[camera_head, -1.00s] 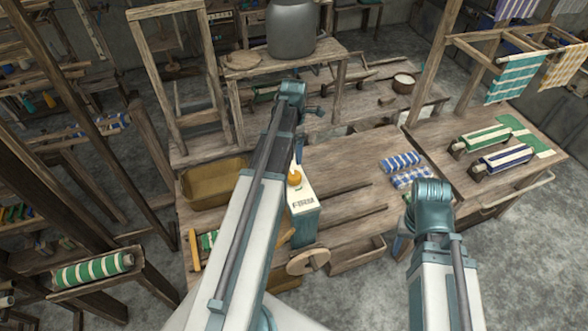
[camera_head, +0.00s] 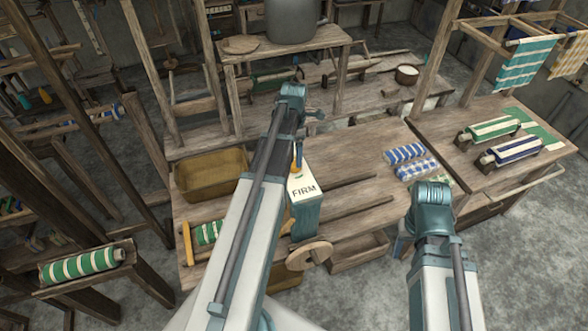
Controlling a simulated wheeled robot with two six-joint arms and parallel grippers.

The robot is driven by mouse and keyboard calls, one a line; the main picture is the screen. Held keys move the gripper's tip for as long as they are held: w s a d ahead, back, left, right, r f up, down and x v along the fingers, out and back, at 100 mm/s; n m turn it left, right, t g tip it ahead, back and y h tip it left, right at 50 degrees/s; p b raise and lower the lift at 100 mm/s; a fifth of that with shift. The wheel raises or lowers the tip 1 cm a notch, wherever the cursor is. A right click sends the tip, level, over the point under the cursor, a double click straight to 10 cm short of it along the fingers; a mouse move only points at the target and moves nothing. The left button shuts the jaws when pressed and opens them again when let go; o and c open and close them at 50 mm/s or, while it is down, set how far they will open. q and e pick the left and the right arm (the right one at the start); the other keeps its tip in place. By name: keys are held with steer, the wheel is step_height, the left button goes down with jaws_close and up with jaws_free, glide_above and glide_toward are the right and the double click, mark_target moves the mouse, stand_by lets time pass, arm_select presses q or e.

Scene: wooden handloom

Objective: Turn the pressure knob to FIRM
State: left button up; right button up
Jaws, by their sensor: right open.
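In the head view a blue-grey box with a white top marked FIRM (camera_head: 305,190) stands on the wooden bench. An orange knob-like piece (camera_head: 295,171) sits on its top, beside my left arm, which covers part of it. A dark bluish piece rises just behind the orange one; I cannot tell what it is. My left gripper is hidden behind my left arm. My right gripper (camera_head: 403,242) shows only in small part behind my right arm, low at the bench's front edge, open and well to the right of the box.
A wooden wheel (camera_head: 309,256) stands at the front of the box. A brown tray (camera_head: 211,176) lies to the left. Bare bench (camera_head: 350,165) lies between box and rolls. A shelf with a grey pot (camera_head: 292,22) stands behind.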

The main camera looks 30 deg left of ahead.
mark_target(294, 161)
arm_select(q)
step_height(294, 161, down, 5)
steer(key=b, duration=0.4)
steer(key=c, duration=1.4)
steer(key=shift+o, duration=0.2)
